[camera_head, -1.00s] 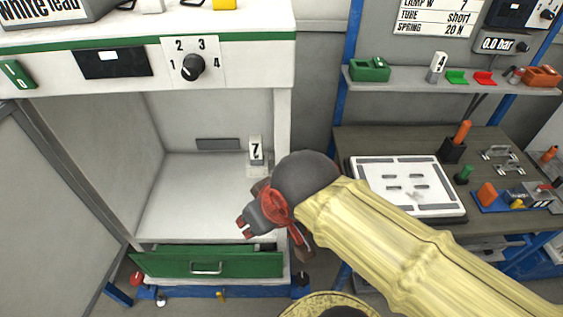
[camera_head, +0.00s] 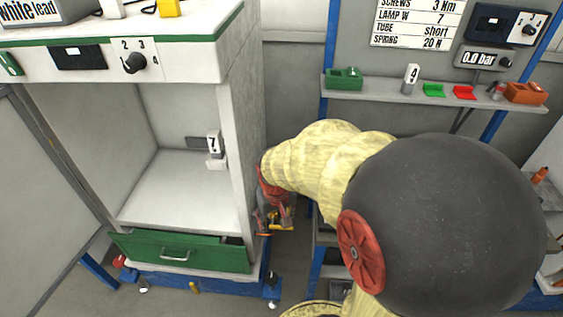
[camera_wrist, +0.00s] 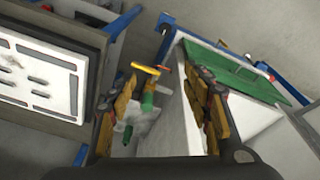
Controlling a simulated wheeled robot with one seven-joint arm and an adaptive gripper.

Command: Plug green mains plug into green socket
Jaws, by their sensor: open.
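My gripper (camera_head: 274,215) points down beside the right side of the white cabinet (camera_head: 237,160), partly hidden by my arm. In the wrist view its two yellow-padded fingers (camera_wrist: 161,82) are spread apart. Between and beyond them show a green part (camera_wrist: 147,97) with a yellow piece at its end, and a second green part (camera_wrist: 127,134) below. They are small, and I cannot tell for sure which is the green plug or socket. No contact with the fingers is clear. A green block (camera_head: 344,78) with dark openings sits on the shelf, apart from the gripper.
The cabinet's green drawer (camera_head: 180,251) is low at the front, with a blue base frame under it. A shelf (camera_head: 390,94) holds small red, green and orange items. In the wrist view a workbench with a white slotted plate (camera_wrist: 38,75) lies left of the fingers.

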